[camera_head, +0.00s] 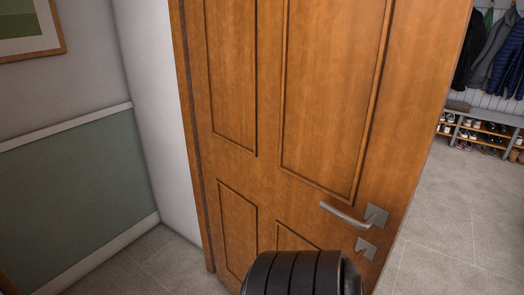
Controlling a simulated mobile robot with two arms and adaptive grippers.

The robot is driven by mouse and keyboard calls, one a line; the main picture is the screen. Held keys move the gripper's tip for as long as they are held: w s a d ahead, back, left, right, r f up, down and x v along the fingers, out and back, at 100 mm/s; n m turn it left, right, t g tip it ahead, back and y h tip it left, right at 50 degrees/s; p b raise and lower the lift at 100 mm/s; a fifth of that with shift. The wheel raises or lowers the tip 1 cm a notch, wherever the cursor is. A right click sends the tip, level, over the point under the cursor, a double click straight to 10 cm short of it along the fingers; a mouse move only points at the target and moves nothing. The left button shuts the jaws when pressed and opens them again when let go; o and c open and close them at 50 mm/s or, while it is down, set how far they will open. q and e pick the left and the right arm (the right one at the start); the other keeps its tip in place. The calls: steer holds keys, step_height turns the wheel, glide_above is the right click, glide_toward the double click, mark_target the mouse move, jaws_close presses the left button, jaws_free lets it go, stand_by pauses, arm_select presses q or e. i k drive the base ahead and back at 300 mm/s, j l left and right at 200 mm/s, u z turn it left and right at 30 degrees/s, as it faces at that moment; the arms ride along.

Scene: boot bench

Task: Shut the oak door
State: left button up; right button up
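The oak door (335,95) fills the middle of the head view. It is panelled orange-brown wood and stands ajar, with floor and a room showing past its right edge. Its left edge meets the frame beside the white wall. A silver lever handle (346,215) sits near its right edge, with a small square plate (366,248) below it. A dark ribbed rounded part, apparently of my own arm, covers the door's lower middle. Neither gripper's fingers show, so I cannot see any contact with the door.
Past the door, coats (495,55) hang above a shoe rack (485,132) with several shoes. Tiled floor (455,225) is clear to the right. A white and green wall (75,175) with a framed picture (28,28) stands close on the left.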

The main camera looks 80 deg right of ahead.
mark_target(299, 105)
steer(key=k+l+z, duration=0.1)
steer(key=l, duration=0.25)
steer(key=k+l, duration=0.3)
steer(key=k+l+z, duration=0.15)
steer(key=l, duration=0.25)
steer(key=k+l, duration=0.2)
steer(key=l, duration=0.15)
steer(key=k+l+z, duration=0.15)
steer(key=l, duration=0.25)
steer(key=k+l+z, duration=0.1)
steer(key=l, duration=0.25)
steer(key=k+l, duration=0.25)
steer(key=l, duration=0.2)
steer(key=k+l+z, duration=0.15)
steer(key=l, duration=0.25)
